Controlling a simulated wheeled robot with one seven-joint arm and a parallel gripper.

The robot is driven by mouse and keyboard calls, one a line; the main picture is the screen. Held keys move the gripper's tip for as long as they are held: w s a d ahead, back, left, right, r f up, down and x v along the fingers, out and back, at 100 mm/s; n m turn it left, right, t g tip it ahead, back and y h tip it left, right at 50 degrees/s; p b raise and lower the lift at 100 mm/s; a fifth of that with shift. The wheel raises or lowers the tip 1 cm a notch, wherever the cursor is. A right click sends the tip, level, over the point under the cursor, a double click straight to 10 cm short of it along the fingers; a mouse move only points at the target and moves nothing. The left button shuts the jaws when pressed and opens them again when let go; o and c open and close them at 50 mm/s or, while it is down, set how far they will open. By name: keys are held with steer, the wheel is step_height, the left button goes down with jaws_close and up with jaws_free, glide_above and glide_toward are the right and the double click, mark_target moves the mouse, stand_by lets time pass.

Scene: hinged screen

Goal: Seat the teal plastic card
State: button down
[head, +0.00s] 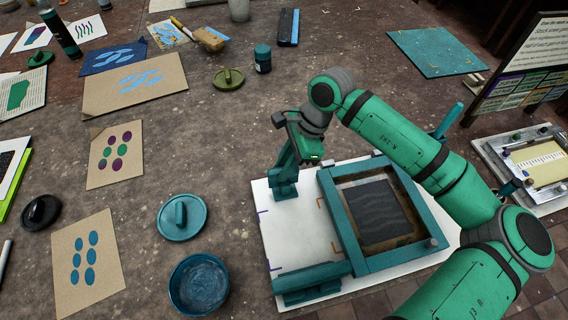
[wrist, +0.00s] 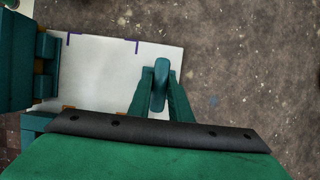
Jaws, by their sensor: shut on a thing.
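My gripper (head: 284,168) points down over the upper left corner of the white baseboard (head: 283,236). It is shut on a teal piece, which I take to be the teal plastic card (head: 283,190). In the wrist view the card (wrist: 160,80) shows as a narrow rounded piece between the two fingers. Its lower end is at or just above the board; I cannot tell whether it touches. The board has purple and orange corner marks. The teal hinged screen frame (head: 343,222) lies flat on the board, to the right of the gripper.
A teal lid (head: 182,217) and a teal bowl (head: 199,284) stand left of the board. A small teal jar (head: 262,58) and an olive lid (head: 229,79) stand behind the gripper. A second printing board (head: 528,165) is at the far right. The tabletop directly left of the gripper is clear.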

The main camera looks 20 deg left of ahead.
steer(key=shift+f, duration=0.65)
steer(key=c, duration=1.5)
jaws_free()
steer(key=shift+c, duration=0.2)
steer(key=shift+r, duration=0.1)
steer(key=v, duration=1)
steer(key=shift+w+d+r, duration=0.1)
steer(key=shift+d+r, duration=0.05)
steer(key=shift+r, duration=0.15)
